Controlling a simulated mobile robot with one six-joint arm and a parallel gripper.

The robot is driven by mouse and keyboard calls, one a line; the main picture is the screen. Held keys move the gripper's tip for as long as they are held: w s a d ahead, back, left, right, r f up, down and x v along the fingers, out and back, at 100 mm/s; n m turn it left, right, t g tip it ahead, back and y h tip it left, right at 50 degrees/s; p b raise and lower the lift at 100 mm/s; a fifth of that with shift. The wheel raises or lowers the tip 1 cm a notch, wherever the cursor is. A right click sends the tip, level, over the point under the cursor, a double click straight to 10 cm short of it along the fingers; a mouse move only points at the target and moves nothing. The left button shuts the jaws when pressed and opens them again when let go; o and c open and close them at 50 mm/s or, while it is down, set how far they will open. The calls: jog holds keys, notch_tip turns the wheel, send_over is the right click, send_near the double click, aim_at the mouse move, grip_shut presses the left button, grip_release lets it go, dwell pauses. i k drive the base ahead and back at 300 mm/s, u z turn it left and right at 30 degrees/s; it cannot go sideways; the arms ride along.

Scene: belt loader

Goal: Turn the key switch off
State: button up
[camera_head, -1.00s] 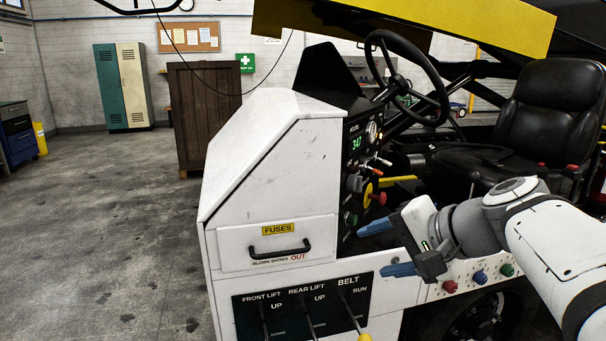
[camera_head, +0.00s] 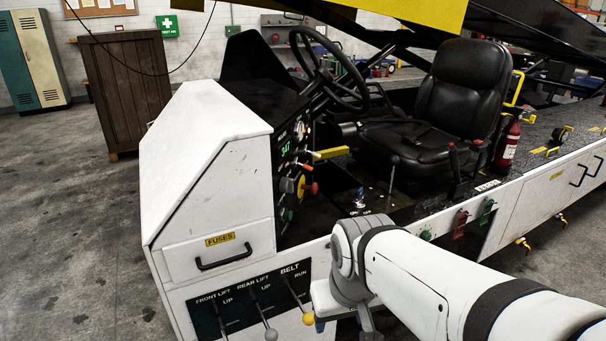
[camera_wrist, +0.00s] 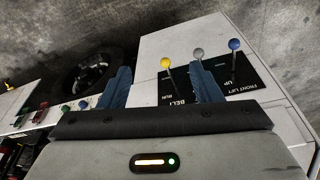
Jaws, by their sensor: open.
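The dash panel (camera_head: 281,140) stands on the side of the white console facing the seat. It carries a green readout "347" (camera_head: 286,148), small switches, a grey knob (camera_head: 287,185) and a red mushroom button (camera_head: 312,188) on a yellow base. Which of these is the key switch I cannot tell; the panel is seen steeply from the side. My gripper (camera_wrist: 161,85) is open and empty, its blue fingers apart in the wrist view, above the lever panel (camera_wrist: 181,90). In the head view it is low, below the dash and mostly hidden by my arm.
Levers with yellow (camera_wrist: 166,63), grey (camera_wrist: 198,54) and blue (camera_wrist: 235,44) knobs stick up close to my fingers. A steering wheel (camera_head: 353,95) and a black seat (camera_head: 462,85) lie behind the dash. A fuse drawer (camera_head: 220,258) is left. Open floor (camera_head: 70,220) lies further left.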

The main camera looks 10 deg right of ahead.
aim_at(357, 203)
jog(key=z, duration=1.35)
jog(key=k, duration=0.8)
jog(key=u, duration=0.6)
jog(key=i, duration=1.5)
jog(key=u, duration=0.05)
